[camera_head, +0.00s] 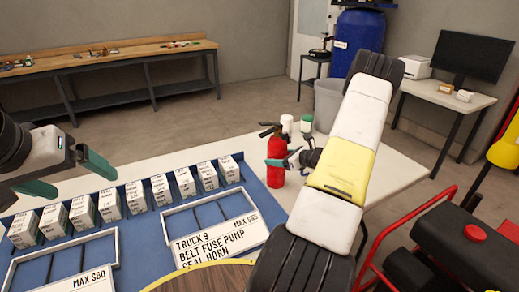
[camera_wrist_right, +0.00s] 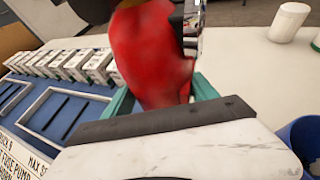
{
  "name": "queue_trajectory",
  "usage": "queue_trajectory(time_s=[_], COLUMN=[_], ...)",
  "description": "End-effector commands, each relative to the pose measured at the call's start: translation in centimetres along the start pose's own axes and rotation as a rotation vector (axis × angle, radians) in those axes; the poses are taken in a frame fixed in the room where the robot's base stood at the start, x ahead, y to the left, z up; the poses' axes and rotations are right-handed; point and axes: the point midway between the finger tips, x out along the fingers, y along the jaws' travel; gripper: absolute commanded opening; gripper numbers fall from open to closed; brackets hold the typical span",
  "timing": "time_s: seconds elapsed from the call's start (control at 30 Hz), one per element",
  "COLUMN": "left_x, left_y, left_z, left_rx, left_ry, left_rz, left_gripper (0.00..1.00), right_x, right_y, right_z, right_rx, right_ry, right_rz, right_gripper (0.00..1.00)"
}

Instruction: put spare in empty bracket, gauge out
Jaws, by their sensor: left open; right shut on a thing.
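The red fire extinguisher (camera_head: 276,173) is upright at the right end of the white table, with its black handle on top. My right gripper (camera_head: 291,162) is shut around its body. In the right wrist view the extinguisher (camera_wrist_right: 152,55) fills the space between the teal fingers. Whether its base touches the table is unclear, and I cannot make out its gauge. My left gripper (camera_head: 68,175) is open and empty, above the left part of the table. I cannot identify an empty bracket in either view.
Several white boxes (camera_head: 160,191) stand in a row on the blue mat (camera_head: 150,230), behind framed trays (camera_head: 222,214). White and green-capped containers (camera_head: 306,124) stand behind the extinguisher. A red-framed machine (camera_head: 440,250) is at lower right. A blue container (camera_wrist_right: 302,140) shows in the wrist view.

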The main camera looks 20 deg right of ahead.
Motion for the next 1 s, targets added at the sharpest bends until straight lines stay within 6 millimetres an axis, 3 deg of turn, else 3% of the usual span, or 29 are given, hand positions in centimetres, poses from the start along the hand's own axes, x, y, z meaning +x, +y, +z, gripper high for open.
queue_trajectory(time_s=[0.07, 0.1, 0.2, 0.57, 0.77, 1.0], left_x=[0.0, 0.0, 0.0, 0.0, 0.0, 0.0], left_y=[0.0, 0.0, 0.0, 0.0, 0.0, 0.0], left_z=[0.0, 0.0, 0.0, 0.0, 0.0, 0.0], left_rx=[0.0, 0.0, 0.0, 0.0, 0.0, 0.0], left_ry=[0.0, 0.0, 0.0, 0.0, 0.0, 0.0], left_rz=[0.0, 0.0, 0.0, 0.0, 0.0, 0.0], left_gripper=[0.92, 0.92, 0.92, 0.92, 0.92, 0.92], right_x=[0.1, 0.1, 0.1, -0.1, -3.0, -8.3], right_y=[-0.1, 0.0, 0.0, 0.0, -0.1, -0.1], right_z=[0.2, -0.2, -0.2, 0.1, 0.0, 0.0], right_rx=[-0.003, 0.001, 0.0, -0.001, 0.0, 0.0], right_ry=[-0.008, 0.0, 0.0, 0.0, 0.002, 0.002], right_rz=[0.0, 0.0, 0.0, 0.0, -0.004, -0.003], right_gripper=[0.0, 0.71, 0.89, 0.89, 0.89, 0.89])
